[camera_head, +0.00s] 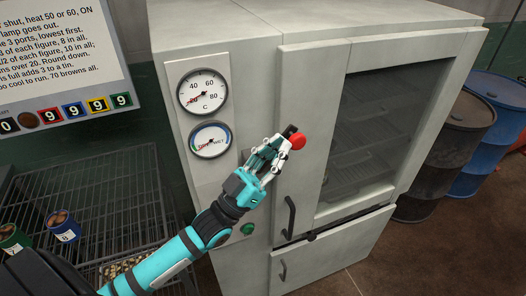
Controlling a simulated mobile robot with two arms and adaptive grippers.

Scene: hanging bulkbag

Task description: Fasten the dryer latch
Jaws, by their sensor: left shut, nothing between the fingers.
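The dryer (235,55) is a tall pale grey cabinet in the middle of the view. Its glass-fronted door (310,100) looks closed against the body. The latch shows as a red ball knob (297,141) with a dark piece beside it, at the left edge of the door. My left gripper (277,147) is shut and empty, just left of the knob. Its fingers hide much of the latch, and I cannot tell whether they touch it. My right gripper is not in view.
Two round gauges (203,90) and a green button (247,229) are on the dryer front. A black door handle (289,217) hangs below the latch. A wire rack (115,205) with tins stands left; barrels (450,130) stand right.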

